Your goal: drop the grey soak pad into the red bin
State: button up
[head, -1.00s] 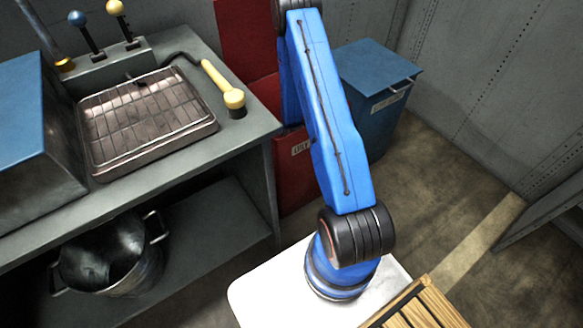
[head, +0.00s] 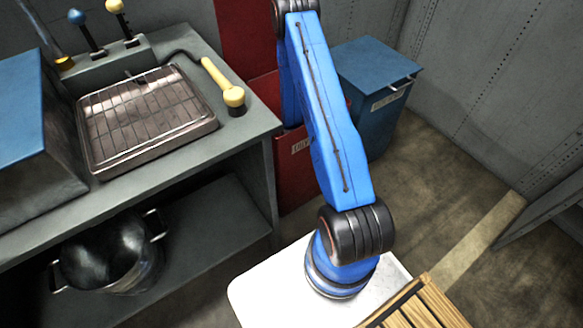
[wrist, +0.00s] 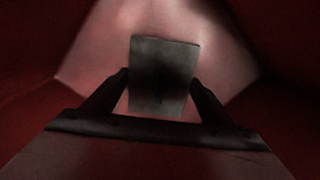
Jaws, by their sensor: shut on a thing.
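The grey soak pad (wrist: 163,72) is a flat grey block between the fingers of my gripper (wrist: 159,78) in the wrist view. The gripper is shut on it. Red walls surround pad and gripper there, with a paler red surface beyond, so they appear to be inside the red bin. In the head view the red bin (head: 295,172) stands behind my blue arm, beside the workbench, with a label on its front. My arm hides part of the bin. Gripper and pad are hidden in the head view.
A blue lidded bin (head: 375,80) stands right of the red one. The grey workbench (head: 250,135) at left carries a wire-rack tray (head: 145,115) and a yellow-handled tool (head: 222,82). A metal pot (head: 110,255) sits on its lower shelf. Wooden slats (head: 425,305) show at bottom right.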

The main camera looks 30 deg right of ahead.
jog(key=shift+f, duration=1.45)
jog(key=o, duration=1.2)
notch_tip(320, 180, up, 17)
jog(key=shift+r, duration=0.2)
